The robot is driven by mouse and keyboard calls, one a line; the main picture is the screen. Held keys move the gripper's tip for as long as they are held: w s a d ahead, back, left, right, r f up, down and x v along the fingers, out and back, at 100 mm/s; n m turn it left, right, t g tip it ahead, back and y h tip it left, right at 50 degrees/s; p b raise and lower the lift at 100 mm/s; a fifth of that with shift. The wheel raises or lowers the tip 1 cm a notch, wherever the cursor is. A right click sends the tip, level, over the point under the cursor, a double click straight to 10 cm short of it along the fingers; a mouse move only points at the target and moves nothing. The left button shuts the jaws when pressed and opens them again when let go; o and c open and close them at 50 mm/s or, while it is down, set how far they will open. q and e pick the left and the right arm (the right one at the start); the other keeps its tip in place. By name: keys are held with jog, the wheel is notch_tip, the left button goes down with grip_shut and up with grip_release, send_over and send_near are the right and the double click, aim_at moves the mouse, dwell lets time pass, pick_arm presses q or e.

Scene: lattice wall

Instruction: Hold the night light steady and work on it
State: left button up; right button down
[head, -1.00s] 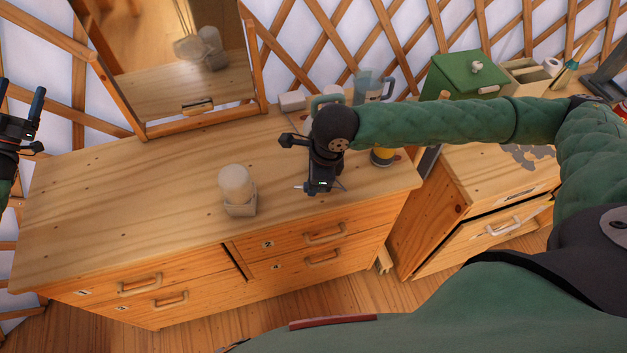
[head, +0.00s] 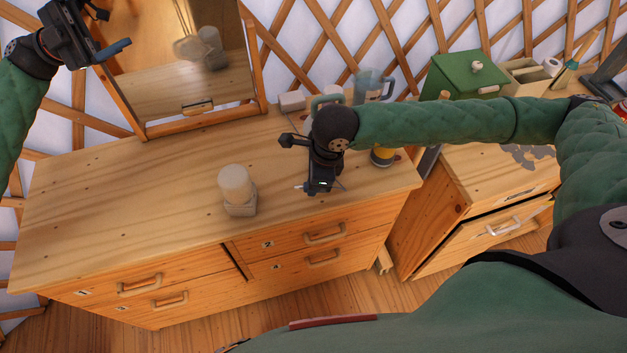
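The night light (head: 237,188), a cream rounded cylinder on a small square base, stands upright on the wooden dresser top (head: 130,200) near its front edge. My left gripper (head: 117,28) is high at the upper left, in front of the mirror's left edge, well away from the night light. Its fingers are spread and empty. My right gripper (head: 321,188) is above the dresser to the right of the night light, apart from it. My own wrist mostly hides its fingers, so its opening is unclear.
A tilted mirror (head: 200,122) stands at the dresser's back. A blue-grey mug (head: 372,84) and a yellow-and-dark item (head: 382,156) are near my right forearm. A green box (head: 460,75) stands farther right. The dresser's left half is clear.

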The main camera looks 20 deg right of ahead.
pick_arm(q)
jog(key=s+d+r+m+g+y, duration=0.2)
jog(key=s+d+m+g+y, duration=0.3)
jog(key=s+d, duration=0.35)
jog(key=m+t+y, duration=0.6)
jog(key=t+y, duration=0.4)
jog(key=y, duration=0.6)
send_over(231, 172)
jog(key=shift+f, duration=17.55)
jog(key=c, duration=1)
jog(key=shift+o, duration=0.5)
